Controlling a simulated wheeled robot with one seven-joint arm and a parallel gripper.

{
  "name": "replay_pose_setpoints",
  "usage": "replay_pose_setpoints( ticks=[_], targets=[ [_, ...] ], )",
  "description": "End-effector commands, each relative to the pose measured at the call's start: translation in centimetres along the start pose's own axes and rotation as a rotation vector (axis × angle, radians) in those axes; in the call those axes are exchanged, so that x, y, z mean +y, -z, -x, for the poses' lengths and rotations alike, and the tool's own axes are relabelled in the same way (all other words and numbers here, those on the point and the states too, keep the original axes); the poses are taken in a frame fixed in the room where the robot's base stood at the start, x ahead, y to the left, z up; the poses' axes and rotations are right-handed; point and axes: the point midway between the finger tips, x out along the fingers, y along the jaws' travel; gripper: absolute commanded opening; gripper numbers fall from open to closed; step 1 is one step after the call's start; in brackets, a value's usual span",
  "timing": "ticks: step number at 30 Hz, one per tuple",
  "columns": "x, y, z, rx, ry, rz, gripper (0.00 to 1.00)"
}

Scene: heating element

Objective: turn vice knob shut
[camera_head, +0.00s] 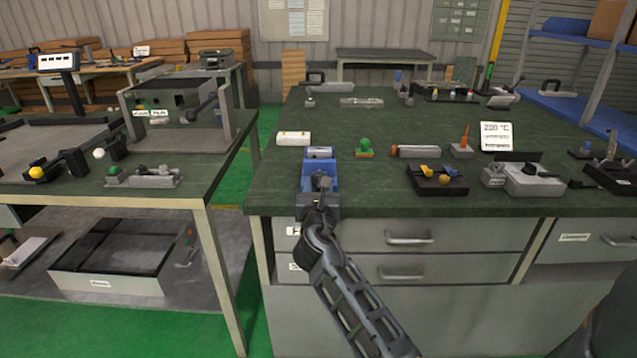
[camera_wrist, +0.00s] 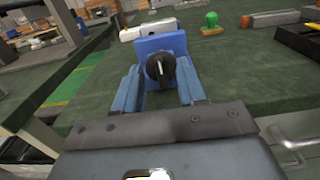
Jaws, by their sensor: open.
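The blue vice (camera_head: 306,172) stands at the front left edge of the dark green workbench. A grey piece (camera_head: 319,152) shows at its far end. In the wrist view the vice (camera_wrist: 160,43) is straight ahead, with its round black knob (camera_wrist: 155,66) facing me; a light bar marks the knob's face. My gripper (camera_wrist: 158,80) is open, with one blue-grey finger on each side of the knob. I cannot tell whether either finger touches it. In the head view my gripper (camera_head: 321,203) is at the vice's near end and hides part of it.
A white block (camera_head: 293,138) lies behind the vice to the left. A green-knobbed piece (camera_head: 365,147) and a dark tray with yellow parts (camera_head: 437,180) are to the right. Drawers with handles (camera_head: 409,238) are below the bench edge.

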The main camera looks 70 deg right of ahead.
Motion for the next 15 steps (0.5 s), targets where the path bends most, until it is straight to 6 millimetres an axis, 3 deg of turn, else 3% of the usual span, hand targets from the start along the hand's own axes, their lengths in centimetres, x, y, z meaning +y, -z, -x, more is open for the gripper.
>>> replay_pose_setpoints(
  ticks=[6, 15],
  targets=[
    [0.0, 0.0, -2.0, 0.000, -0.001, -0.001, 0.40],
    [0.0, 0.0, -2.2, 0.000, -0.001, -0.001, 0.40]
  ],
)
